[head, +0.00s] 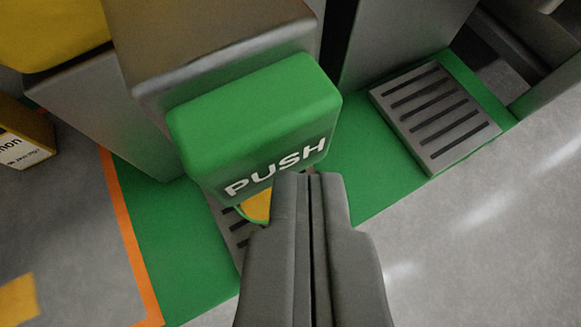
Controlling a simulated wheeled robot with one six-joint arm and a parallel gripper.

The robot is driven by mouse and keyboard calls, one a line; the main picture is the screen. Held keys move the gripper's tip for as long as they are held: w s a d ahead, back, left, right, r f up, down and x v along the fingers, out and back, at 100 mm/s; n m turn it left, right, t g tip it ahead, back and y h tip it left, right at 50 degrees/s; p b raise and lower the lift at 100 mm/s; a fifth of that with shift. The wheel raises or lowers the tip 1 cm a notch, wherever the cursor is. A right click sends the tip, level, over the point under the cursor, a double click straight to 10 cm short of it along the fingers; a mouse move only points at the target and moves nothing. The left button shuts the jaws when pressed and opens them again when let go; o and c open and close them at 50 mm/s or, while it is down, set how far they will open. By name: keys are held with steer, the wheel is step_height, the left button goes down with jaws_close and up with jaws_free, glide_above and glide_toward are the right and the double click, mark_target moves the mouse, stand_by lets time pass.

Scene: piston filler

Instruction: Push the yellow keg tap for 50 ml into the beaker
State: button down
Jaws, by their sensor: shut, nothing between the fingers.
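A green tap paddle marked PUSH (255,125) sits in the middle, on the front of a grey metal body (215,45). My gripper (310,178) is shut and empty, pointing up from the bottom. Its fingertips overlap the paddle's lower right edge in the picture; I cannot tell whether they touch it. A yellow patch with a greenish curved rim (258,206) shows below the paddle, possibly the beaker with yellow liquid. Most of it is hidden by the paddle and my gripper. A large yellow rounded body (45,35), possibly the yellow keg, is cut off at the top left.
A slotted drip grate (434,115) lies at the right on the green base (370,165); another (228,225) lies partly hidden under the paddle. A yellow labelled box (25,140) stands at left. An orange stripe (125,230) edges the green. Grey floor at lower right is clear.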

steer(key=shift+s+d, duration=0.3)
steer(key=shift+s, duration=0.5)
steer(key=shift+s, duration=0.1)
steer(key=s, duration=0.1)
steer(key=s+d, duration=0.1)
steer(key=s, duration=0.1)
steer(key=s+d, duration=0.1)
steer(key=shift+s, duration=0.25)
stand_by(1.4)
